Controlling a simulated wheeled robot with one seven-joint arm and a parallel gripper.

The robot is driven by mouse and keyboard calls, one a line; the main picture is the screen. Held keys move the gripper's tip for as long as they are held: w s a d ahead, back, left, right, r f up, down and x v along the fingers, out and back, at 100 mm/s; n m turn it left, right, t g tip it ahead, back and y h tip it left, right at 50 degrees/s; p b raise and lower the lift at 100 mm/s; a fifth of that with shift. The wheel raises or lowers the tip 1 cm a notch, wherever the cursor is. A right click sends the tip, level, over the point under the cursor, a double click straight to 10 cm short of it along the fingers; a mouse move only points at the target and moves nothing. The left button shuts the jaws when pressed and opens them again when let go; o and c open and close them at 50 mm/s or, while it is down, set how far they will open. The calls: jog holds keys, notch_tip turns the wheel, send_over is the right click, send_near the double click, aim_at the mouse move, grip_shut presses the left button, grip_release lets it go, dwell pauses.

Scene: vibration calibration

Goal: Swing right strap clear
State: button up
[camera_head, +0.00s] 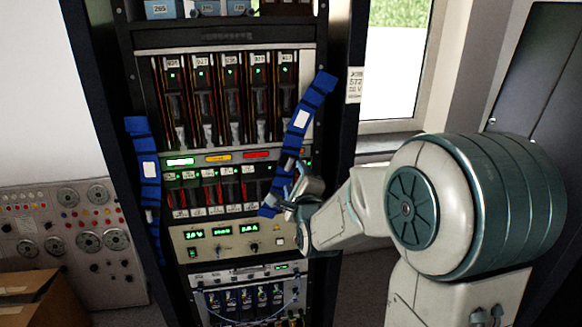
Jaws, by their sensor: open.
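The right strap (304,117) is a blue padded band with a white label. It slants across the right side of the equipment rack, its top leaning right to the rack's right post and its lower end near the rack's middle. My gripper (284,197) is open at the strap's lower part, in front of or beside it; I cannot tell whether the fingers touch it. My gripper hides some of the lower strap. A second blue strap, the left one (147,180), hangs nearly upright along the rack's left post.
The rack (222,40) holds several slotted modules with green lights. A grey control panel (70,240) and a cardboard box (40,300) are at left. A window (395,70) is behind at right.

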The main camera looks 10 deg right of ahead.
aim_at(290, 166)
jog(key=shift+w+p, duration=0.65)
jog(key=shift+w, duration=2.3)
